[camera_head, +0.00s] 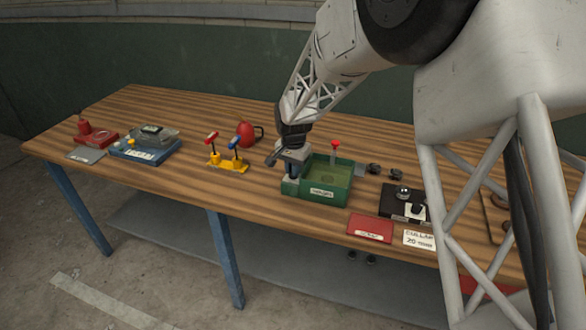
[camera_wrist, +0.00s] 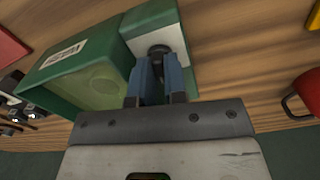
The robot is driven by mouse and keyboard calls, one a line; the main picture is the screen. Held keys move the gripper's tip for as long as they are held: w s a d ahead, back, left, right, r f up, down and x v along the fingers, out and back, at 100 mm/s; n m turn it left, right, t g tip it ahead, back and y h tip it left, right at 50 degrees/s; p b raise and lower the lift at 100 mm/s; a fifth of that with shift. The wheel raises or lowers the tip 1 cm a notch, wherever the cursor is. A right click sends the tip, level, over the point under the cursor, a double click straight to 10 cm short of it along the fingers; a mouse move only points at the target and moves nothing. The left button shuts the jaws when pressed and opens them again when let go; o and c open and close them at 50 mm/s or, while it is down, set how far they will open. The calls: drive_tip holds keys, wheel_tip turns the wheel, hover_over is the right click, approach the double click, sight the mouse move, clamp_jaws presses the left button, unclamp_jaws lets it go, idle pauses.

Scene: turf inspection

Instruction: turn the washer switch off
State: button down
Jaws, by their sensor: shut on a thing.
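The green open-topped box (camera_head: 341,190), likely the washer, stands on the bench with a pale label on its front wall. The box also shows in the wrist view (camera_wrist: 43,82), with a lighter round patch inside. A pale panel (camera_wrist: 174,38) with a dark round knob (camera_wrist: 158,50), apparently the switch, sits at the box's end. My gripper (camera_head: 291,186) points down at the box's left end. In the wrist view my gripper (camera_wrist: 158,62) has its two blue-grey fingers shut on the dark knob, one on each side. The fingers partly hide the knob, so its setting cannot be read.
A red jug (camera_head: 247,133) and a yellow stand (camera_head: 230,166) with red and blue levers are to the left. A red-topped lever (camera_head: 336,145) rises behind the box. A red slab (camera_head: 370,228) and a black device (camera_head: 395,200) lie right. Bench between jug and box is clear.

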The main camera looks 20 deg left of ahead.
drive_tip(key=shift+n, duration=1)
drive_tip(key=c, duration=1.2)
unclamp_jaws()
drive_tip(key=shift+o, duration=0.2)
drive_tip(key=shift+r, duration=3.95)
drive_tip(key=shift+d, duration=0.1)
